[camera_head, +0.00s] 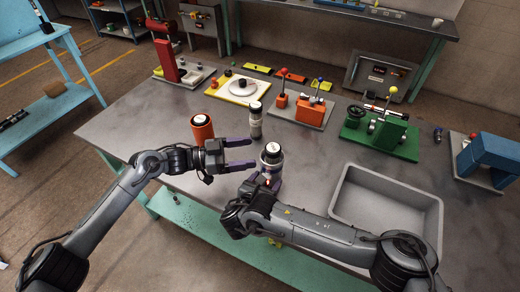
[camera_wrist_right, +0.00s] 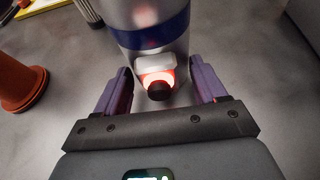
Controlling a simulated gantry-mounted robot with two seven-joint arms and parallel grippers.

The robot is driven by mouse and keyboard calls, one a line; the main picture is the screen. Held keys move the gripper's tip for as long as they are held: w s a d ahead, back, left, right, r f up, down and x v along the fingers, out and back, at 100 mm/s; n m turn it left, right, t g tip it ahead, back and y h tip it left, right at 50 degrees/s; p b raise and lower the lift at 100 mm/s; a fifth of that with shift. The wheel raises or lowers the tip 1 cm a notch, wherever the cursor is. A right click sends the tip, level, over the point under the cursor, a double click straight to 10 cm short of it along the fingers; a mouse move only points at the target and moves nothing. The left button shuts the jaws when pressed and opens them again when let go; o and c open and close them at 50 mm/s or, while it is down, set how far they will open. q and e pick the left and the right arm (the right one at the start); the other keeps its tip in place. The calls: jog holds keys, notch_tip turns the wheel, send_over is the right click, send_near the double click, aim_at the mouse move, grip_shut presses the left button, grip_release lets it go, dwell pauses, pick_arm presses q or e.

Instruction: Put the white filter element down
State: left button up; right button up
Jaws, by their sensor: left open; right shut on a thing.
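The white filter element (camera_head: 271,157), a pale upright cylinder with a dark blue band and a round top, is in the middle of the head view near the bench's front. My right gripper (camera_head: 265,182) is shut on its lower part. In the right wrist view the fingers (camera_wrist_right: 162,88) stand on either side of the cylinder (camera_wrist_right: 150,15). Its base is hidden, so I cannot tell whether it touches the bench. My left gripper (camera_head: 242,154) is open and empty, just left of the cylinder, fingers pointing toward it.
An orange cylinder (camera_head: 202,131) stands behind my left gripper. A slimmer pale cylinder with a dark band (camera_head: 255,122) stands behind the filter element. A grey tray (camera_head: 428,199) lies to the right. Several fixtures, including a green one (camera_head: 386,135), line the back. Bare bench (camera_head: 312,152) shows right of the filter element.

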pick_arm(q)
jog(key=shift+v, duration=1.1)
pick_arm(e)
jog(key=o, duration=1.3)
jog(key=shift+s+a, duration=0.1)
